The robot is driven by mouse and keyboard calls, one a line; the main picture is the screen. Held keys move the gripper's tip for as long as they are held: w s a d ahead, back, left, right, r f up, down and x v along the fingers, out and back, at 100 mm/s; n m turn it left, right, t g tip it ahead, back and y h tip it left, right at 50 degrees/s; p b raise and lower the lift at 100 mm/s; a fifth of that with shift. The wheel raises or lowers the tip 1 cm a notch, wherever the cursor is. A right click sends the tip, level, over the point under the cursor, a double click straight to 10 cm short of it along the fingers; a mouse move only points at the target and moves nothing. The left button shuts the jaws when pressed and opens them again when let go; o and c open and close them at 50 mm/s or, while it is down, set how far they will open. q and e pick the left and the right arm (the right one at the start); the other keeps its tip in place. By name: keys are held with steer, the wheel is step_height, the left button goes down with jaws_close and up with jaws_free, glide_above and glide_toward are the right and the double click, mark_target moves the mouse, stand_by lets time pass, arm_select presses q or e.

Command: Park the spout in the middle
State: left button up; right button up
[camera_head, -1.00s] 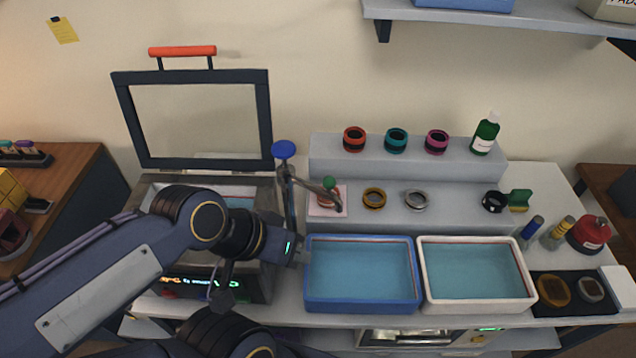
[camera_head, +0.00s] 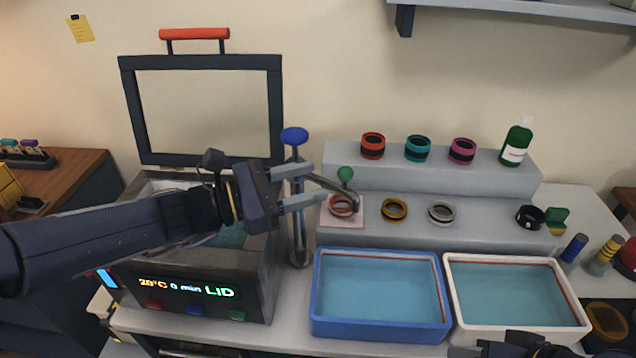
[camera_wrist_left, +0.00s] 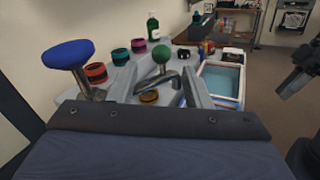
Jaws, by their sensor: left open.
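The metal spout (camera_head: 330,184) runs right from an upright post (camera_head: 298,225) with a blue knob (camera_head: 294,136). A green ball handle (camera_head: 346,174) stands on it, and its bent tip hangs near the pink pad on the step. My left gripper (camera_head: 303,186) is open, its fingers pointing right at the spout. In the left wrist view the green ball (camera_wrist_left: 162,55) and spout (camera_wrist_left: 168,79) show between and beyond the fingertips (camera_wrist_left: 160,85); contact cannot be told. A dark part of my right arm shows at the bottom right; its jaws are unclear.
A blue tub (camera_head: 318,300) and a white-rimmed tub (camera_head: 455,300), both holding blue liquid, stand in front of the step. Several rings sit on the step (camera_head: 480,222), one on the pink pad (camera_head: 357,218). A heater box (camera_head: 262,290) with raised lid (camera_head: 276,115) stands left.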

mark_target(338, 175)
arm_select(q)
steer(key=x, duration=0.7)
steer(key=shift+d, duration=0.25)
steer(key=shift+c, duration=0.3)
jaws_close()
